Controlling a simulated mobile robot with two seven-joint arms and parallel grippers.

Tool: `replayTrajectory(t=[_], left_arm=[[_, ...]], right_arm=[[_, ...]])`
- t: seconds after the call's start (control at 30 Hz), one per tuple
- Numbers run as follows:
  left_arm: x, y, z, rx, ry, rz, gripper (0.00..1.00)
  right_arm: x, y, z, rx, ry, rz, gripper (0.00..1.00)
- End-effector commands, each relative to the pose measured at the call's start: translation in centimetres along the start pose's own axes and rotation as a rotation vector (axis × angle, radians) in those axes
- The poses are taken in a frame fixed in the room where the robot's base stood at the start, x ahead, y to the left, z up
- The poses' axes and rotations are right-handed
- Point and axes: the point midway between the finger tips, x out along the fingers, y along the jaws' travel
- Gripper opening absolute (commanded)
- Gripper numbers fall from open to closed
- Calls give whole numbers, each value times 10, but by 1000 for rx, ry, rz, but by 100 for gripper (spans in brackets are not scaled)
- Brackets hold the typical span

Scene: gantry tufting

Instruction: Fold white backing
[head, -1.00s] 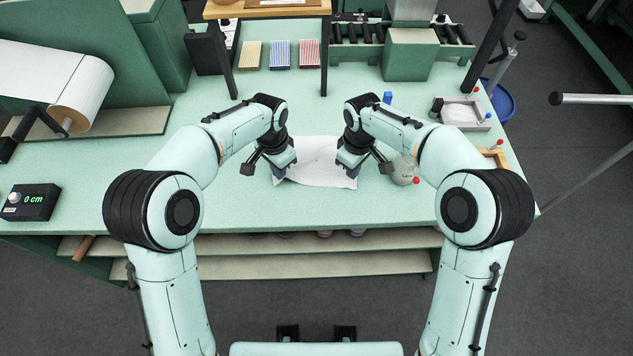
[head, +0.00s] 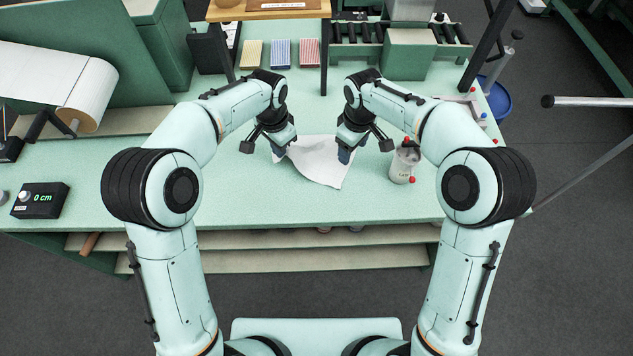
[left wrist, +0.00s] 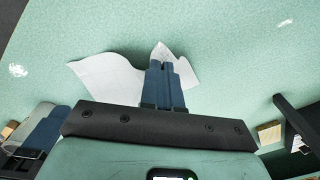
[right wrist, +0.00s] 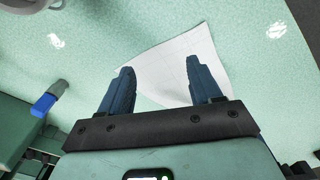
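The white backing (head: 317,165) lies on the green table between my two grippers, creased and uneven, with a corner pointing toward the front edge. My left gripper (head: 281,151) is at its left edge. In the left wrist view the left fingers (left wrist: 164,68) are closed together on the backing (left wrist: 108,76), with a raised flap at their tips. My right gripper (head: 344,158) is at the right edge of the backing. In the right wrist view its fingers (right wrist: 160,78) are wide apart, with part of the backing (right wrist: 176,62) between and beyond them, not gripped.
A pale container with red knobs (head: 402,163) stands right of the backing. A white roll (head: 85,100) sits at back left, colored stacks (head: 281,53) at the back. The table front is clear.

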Motion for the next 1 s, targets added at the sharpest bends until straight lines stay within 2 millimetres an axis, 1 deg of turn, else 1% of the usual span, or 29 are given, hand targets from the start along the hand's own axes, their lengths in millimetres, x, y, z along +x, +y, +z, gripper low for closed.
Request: replayTrajectory(t=[0.07,0.1,0.13,0.17,0.27,0.5,0.63,0.77,0.87,1.0], left_arm=[[0,0,0,0,0,0,0],[0,0,0,0,0,0,0],[0,0,0,0,0,0,0],[0,0,0,0,0,0,0],[0,0,0,0,0,0,0],[0,0,0,0,0,0,0],[0,0,0,0,0,0,0],[0,0,0,0,0,0,0],[0,0,0,0,0,0,0],[0,0,0,0,0,0,0]], right_arm=[[0,0,0,0,0,0,64],[0,0,0,0,0,0,61],[0,0,0,1,0,0,51],[-1,-1,0,4,0,0,48],[-6,-10,-4,44,-3,-6,48],[-26,-50,-11,257,-29,-28,48],[-29,-62,-12,324,-41,-33,48],[-22,-64,-12,339,-45,-34,48],[-10,-64,-11,338,-45,-35,48],[12,-65,-10,337,-45,-35,48]])
